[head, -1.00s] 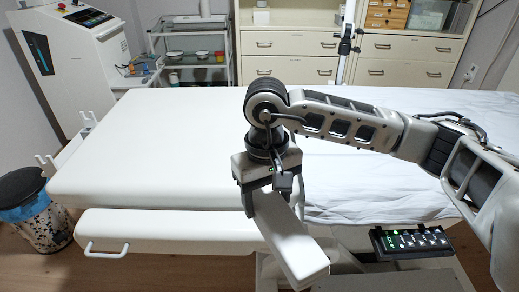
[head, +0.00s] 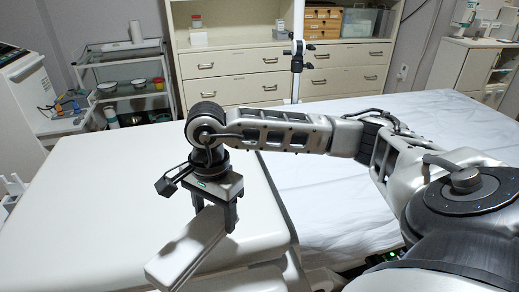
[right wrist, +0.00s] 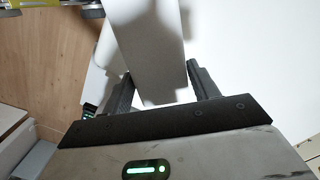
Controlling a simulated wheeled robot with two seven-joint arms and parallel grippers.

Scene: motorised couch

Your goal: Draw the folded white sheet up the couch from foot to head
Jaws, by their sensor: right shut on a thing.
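The white sheet (head: 330,205), lightly wrinkled, lies over the right part of the couch in the head view. The bare cream couch section (head: 85,190) fills the left part. My right gripper (head: 213,218) is over the bare section's near side, left of the sheet's edge. It is shut on a stiff-looking, long white bar-shaped piece (head: 185,250), which points toward the lower left. In the right wrist view the same piece (right wrist: 150,40) sits between the two dark fingers. I cannot tell whether it is the folded sheet. My left gripper is not in view.
A drawer cabinet (head: 235,65) stands behind the couch, with a pale upright pole (head: 297,75) before it. A trolley (head: 125,75) with bowls is at the back left. A white cabinet (head: 465,70) is at the right. Wooden floor (right wrist: 50,60) shows in the right wrist view.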

